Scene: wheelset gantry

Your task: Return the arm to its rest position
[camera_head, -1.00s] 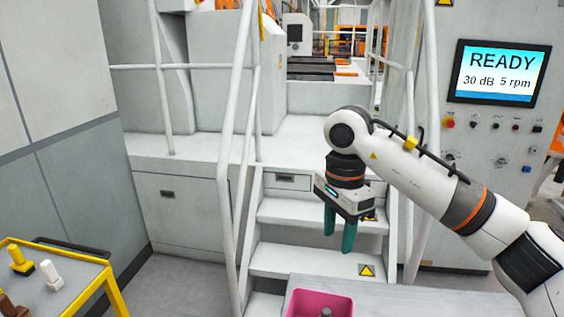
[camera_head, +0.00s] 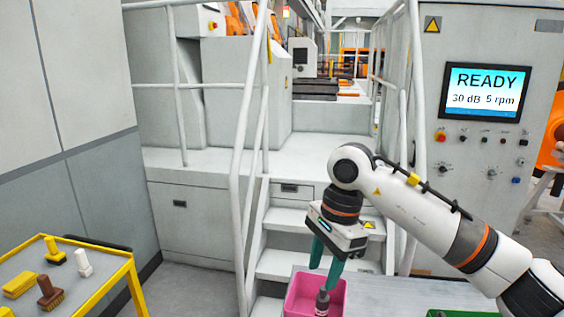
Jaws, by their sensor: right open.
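My right arm reaches in from the right, and my right gripper (camera_head: 326,266) points down with its teal fingers apart. It is in front of the steps, over the pink bin (camera_head: 298,293). A dark cylindrical object (camera_head: 322,301) stands in the bin, just below the fingertips in the picture. I cannot tell how far apart in height they are. The gripper looks empty. My left gripper is not in view.
A yellow-framed cart (camera_head: 100,286) at lower left holds several brushes and a white piece (camera_head: 83,263). White handrails (camera_head: 243,160) flank the steps (camera_head: 285,264). A control panel screen (camera_head: 486,91) reads READY, 30 dB, 5 rpm. A green bin (camera_head: 462,313) shows at the bottom right.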

